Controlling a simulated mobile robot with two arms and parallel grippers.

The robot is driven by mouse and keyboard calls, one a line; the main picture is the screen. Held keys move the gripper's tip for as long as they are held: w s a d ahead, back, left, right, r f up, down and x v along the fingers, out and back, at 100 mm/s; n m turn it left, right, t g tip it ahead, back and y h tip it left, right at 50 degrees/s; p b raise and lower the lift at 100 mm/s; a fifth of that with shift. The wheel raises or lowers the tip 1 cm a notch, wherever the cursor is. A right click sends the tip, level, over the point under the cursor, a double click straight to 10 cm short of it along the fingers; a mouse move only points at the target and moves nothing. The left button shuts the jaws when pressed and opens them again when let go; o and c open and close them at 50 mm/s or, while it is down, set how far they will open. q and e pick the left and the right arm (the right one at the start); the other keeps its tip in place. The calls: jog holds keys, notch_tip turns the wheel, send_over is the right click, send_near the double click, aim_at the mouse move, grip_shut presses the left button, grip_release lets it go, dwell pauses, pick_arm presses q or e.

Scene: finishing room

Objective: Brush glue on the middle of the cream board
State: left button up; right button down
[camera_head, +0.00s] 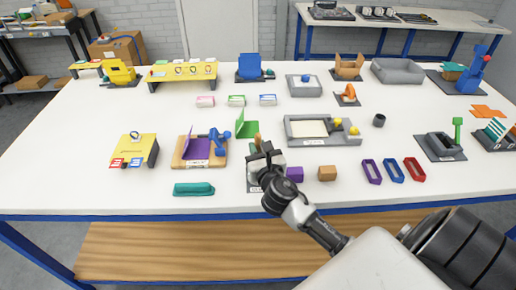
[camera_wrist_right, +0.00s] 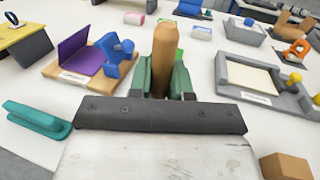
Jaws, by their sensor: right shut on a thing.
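The cream board (camera_head: 308,129) lies flat in a grey tray (camera_head: 330,143) right of centre on the table; the board also shows in the right wrist view (camera_wrist_right: 250,78). My right gripper (camera_head: 259,157) is left of the tray, at the near side of the table. It is shut on a brown wooden handle (camera_wrist_right: 165,60), which points up between dark green parts; the handle also shows in the head view (camera_head: 257,140). The handle's lower end and any bristles are hidden by the gripper. No glue shows on the board. My left gripper is not in view.
Yellow knobs (camera_head: 354,131) stand at the tray's right side. A wooden stand with a purple panel (camera_head: 196,150) is left of my gripper; a teal block (camera_head: 194,189) lies nearer. Purple (camera_head: 295,174) and brown (camera_head: 327,173) blocks sit to the right.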

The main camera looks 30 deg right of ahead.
aim_at(258, 134)
jog(key=shift+f, duration=0.35)
jog(key=shift+f, duration=0.15)
dwell(1.2)
notch_tip(258, 134, up, 7)
jog(key=p, duration=0.7)
jog(key=shift+r+p, duration=0.2)
jog(key=shift+p, duration=0.1)
jog(key=shift+f, duration=0.1)
dwell(0.5)
